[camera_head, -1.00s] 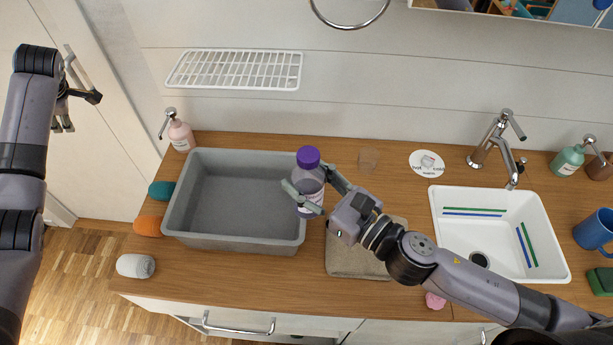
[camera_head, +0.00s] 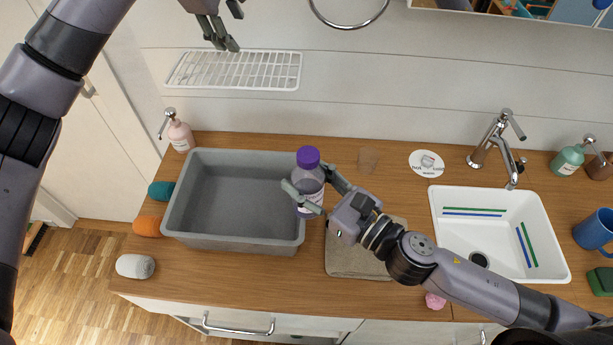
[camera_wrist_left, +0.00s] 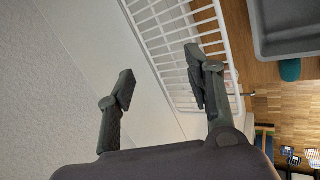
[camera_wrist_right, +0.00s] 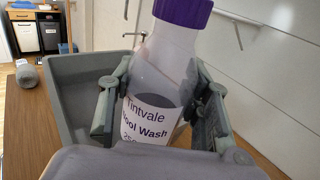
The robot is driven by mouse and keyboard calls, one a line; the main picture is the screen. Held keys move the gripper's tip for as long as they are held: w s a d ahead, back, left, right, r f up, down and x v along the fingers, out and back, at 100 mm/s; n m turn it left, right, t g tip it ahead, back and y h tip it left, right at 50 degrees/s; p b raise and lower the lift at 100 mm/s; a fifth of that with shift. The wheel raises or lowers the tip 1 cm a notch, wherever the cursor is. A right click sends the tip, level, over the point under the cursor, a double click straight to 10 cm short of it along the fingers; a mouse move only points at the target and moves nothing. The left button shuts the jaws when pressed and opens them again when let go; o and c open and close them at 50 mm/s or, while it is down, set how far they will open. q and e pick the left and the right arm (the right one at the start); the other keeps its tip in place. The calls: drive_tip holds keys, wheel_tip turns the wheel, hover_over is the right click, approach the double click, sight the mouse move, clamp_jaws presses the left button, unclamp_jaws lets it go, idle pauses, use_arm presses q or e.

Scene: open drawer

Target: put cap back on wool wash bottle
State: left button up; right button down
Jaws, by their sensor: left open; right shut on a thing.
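The wool wash bottle (camera_head: 309,180) stands at the right end of the grey tub, roughly upright, with its purple cap (camera_head: 308,156) on top. In the right wrist view the bottle (camera_wrist_right: 160,75) shows its label and the purple cap (camera_wrist_right: 183,10) seated on its neck, cut off by the top edge. My right gripper (camera_head: 307,198) is shut around the bottle's body. My left gripper (camera_head: 228,40) is open and empty, high up in front of the wall rack. Its two fingers (camera_wrist_left: 158,75) show apart with nothing between them in the left wrist view.
The grey tub (camera_head: 175,215) is empty. A pink soap dispenser (camera_head: 181,135) and yarn balls (camera_head: 148,226) are at its left. A clear glass (camera_head: 368,160) stands behind my right gripper, and a brown cloth (camera_head: 350,262) lies under it. The sink (camera_head: 540,250) is at the right.

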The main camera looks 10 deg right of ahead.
use_arm(q)
drive_tip(key=s+d+m+g, duration=0.2)
drive_tip(key=s+d+m, duration=0.1)
drive_tip(key=s+d, duration=0.65)
drive_tip(key=m+g+y, duration=0.2)
drive_tip(key=m+g, duration=0.1)
hover_over(308, 154)
drive_tip(key=shift+w+d+f, duration=0.1)
drive_tip(key=shift+w+f, duration=0.3)
drive_tip(key=shift+f, duration=0.4)
drive_tip(key=shift+s+g, duration=0.3)
drive_tip(key=shift+s, duration=0.05)
drive_tip(key=shift+f, duration=0.1)
drive_tip(key=shift+f, duration=4)
drive_tip(key=shift+c, duration=0.5)
